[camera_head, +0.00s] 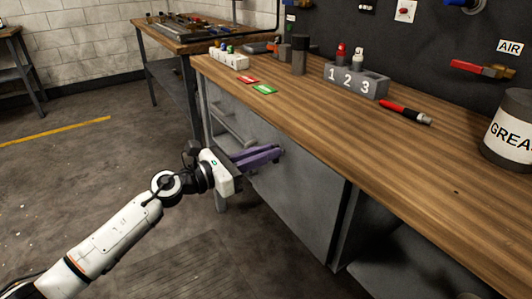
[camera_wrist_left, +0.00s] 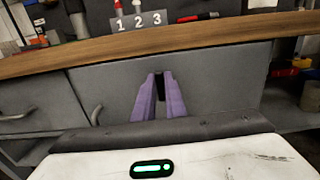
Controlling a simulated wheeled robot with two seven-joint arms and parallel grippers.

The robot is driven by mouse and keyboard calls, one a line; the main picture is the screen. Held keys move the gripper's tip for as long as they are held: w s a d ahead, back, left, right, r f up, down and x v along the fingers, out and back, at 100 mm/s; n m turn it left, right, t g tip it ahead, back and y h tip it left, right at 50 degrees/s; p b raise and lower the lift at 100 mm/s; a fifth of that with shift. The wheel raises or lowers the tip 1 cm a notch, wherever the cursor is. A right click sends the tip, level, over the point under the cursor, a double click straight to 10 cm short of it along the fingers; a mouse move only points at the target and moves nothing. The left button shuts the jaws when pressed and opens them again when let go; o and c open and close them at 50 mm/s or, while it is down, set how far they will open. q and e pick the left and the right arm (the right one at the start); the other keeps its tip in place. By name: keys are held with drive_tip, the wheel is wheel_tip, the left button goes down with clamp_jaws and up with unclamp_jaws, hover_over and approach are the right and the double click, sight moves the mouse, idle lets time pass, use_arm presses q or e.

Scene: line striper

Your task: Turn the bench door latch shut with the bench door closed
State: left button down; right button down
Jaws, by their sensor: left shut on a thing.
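The bench door (camera_head: 305,205) is a flat grey panel under the wooden bench top; it looks flush with the bench front. It also fills the middle of the left wrist view (camera_wrist_left: 225,75). My left gripper (camera_head: 278,153) reaches in from the left, its purple fingers touching or almost touching the upper part of the door. In the left wrist view, its fingers (camera_wrist_left: 159,77) are closed on a small dark piece, the door latch (camera_wrist_left: 160,88). The fingers hide most of the latch, so its turn angle is hard to tell. My right gripper is not in view.
The bench top (camera_head: 340,130) overhangs just above my left gripper. Bar handles (camera_wrist_left: 97,115) stick out at the left of the bench front. Floor at left is clear.

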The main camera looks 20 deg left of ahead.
use_arm(q)
drive_tip(key=shift+n, duration=0.3)
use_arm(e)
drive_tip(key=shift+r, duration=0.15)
use_arm(q)
drive_tip(key=n+p, duration=0.1)
drive_tip(key=n, duration=0.1)
drive_tip(key=n+p, duration=0.3)
drive_tip(key=n, duration=0.2)
drive_tip(key=shift+w+a+p, duration=0.25)
drive_tip(key=shift+a+p, duration=0.05)
drive_tip(key=shift+a, duration=0.05)
drive_tip(key=n+p, duration=0.2)
drive_tip(key=n, duration=0.2)
drive_tip(key=shift+w+a+f, duration=0.1)
drive_tip(key=shift+f, duration=0.05)
drive_tip(key=n+p, duration=0.1)
drive_tip(key=n, duration=0.1)
drive_tip(key=n+p, duration=0.1)
drive_tip(key=n, duration=0.1)
drive_tip(key=n+p, duration=0.1)
drive_tip(key=n, duration=0.1)
drive_tip(key=shift+f, duration=0.4)
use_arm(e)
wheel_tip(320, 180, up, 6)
use_arm(q)
drive_tip(key=shift+f+n, duration=0.1)
drive_tip(key=shift+n, duration=0.2)
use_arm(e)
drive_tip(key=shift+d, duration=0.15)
